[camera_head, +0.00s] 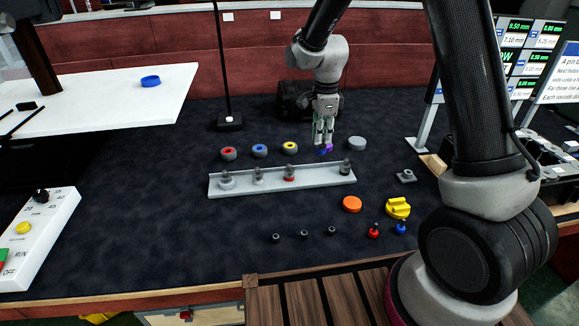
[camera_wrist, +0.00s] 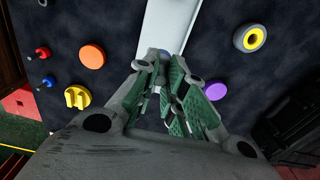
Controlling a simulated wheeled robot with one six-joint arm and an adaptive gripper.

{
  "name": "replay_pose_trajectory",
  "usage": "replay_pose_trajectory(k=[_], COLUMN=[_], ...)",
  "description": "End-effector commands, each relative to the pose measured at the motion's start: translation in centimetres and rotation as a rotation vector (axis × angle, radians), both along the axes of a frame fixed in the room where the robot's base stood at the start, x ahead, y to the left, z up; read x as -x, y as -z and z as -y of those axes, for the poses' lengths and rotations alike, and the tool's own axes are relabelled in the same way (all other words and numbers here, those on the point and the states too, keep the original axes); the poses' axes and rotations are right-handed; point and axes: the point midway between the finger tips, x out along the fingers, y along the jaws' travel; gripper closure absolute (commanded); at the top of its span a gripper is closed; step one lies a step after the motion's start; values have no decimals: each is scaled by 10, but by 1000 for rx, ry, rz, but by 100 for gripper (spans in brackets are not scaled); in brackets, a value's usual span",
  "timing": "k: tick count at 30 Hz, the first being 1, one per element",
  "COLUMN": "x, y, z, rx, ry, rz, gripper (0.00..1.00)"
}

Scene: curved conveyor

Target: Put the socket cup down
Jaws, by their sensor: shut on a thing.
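My gripper (camera_head: 323,141) points down behind the pale rail, near the far row of round pieces. In the wrist view its green-padded fingers (camera_wrist: 168,66) are closed together around a small piece, the socket cup, which the fingers mostly hide. A bluish bit of the socket cup (camera_head: 322,152) shows at the fingertips. A purple disc (camera_wrist: 215,90) lies on the dark mat beside the fingers. The pale rail (camera_head: 270,187) carries several upright grey posts, one with a red base. I cannot tell whether the held cup touches the mat.
Red-, blue- and yellow-centred rings (camera_head: 290,148) stand left of my gripper, a grey disc (camera_head: 357,144) right of it. An orange disc (camera_head: 352,204), a yellow knob (camera_head: 398,208) and small red and blue pegs (camera_head: 374,231) lie nearer. A thin black stand (camera_head: 224,70) rises behind.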

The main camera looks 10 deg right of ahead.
Motion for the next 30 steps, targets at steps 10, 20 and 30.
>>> replay_pose_trajectory(k=[10,20,30], x=[1,1,1], y=[56,94,97], z=[0,0,0], rx=[1,1,0], ry=[3,2,2], rz=[-3,-3,-1], gripper=[100,100,86])
